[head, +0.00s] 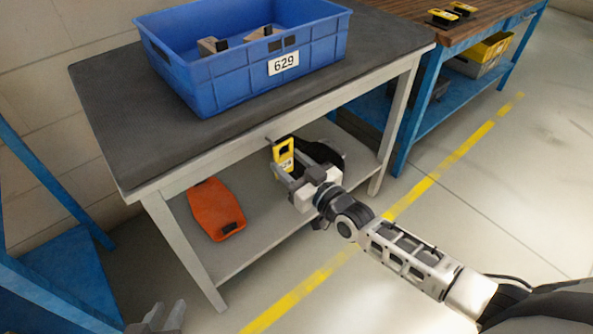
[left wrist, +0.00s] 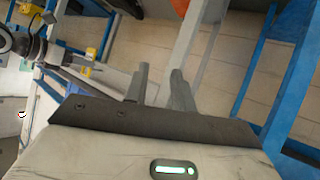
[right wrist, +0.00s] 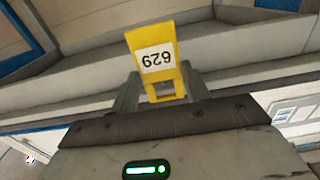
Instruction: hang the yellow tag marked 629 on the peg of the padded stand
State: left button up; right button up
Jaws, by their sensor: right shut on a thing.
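The yellow tag (head: 284,156) is held in my right gripper (head: 281,172), just off the front edge of the padded stand (head: 110,110). The right wrist view shows the tag (right wrist: 153,50) between the fingers, its white 629 label upside down in that picture. A small grey peg (head: 269,139) sticks out from the stand's front edge, close to the tag's top. I cannot tell whether tag and peg touch. My left gripper (head: 163,318) is low at the bottom left, away from the stand. The left wrist view shows its fingers (left wrist: 160,82) apart and empty.
A blue crate (head: 220,85) marked 629, with a few items inside, stands on the stand's dark top. An orange case (head: 216,209) and a dark object lie on its lower shelf. A wood-topped blue bench (head: 470,35) stands right. The floor at right is clear.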

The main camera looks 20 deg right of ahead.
aim_at(285, 162)
jog(key=shift+b+x, duration=0.6)
jog(key=shift+x, duration=0.45)
jog(key=shift+w+a+f+b, duration=0.2)
jog(key=shift+w+f+b, duration=0.25)
jog(key=shift+w+b, duration=0.05)
pick_arm(q)
jog(key=shift+w+d+f, duration=0.1)
jog(key=shift+f, duration=0.3)
pick_arm(e)
jog(key=shift+w+f, duration=0.1)
pick_arm(q)
jog(key=shift+r, duration=0.1)
jog(key=shift+f, duration=0.2)
pick_arm(e)
jog(key=o, duration=1)
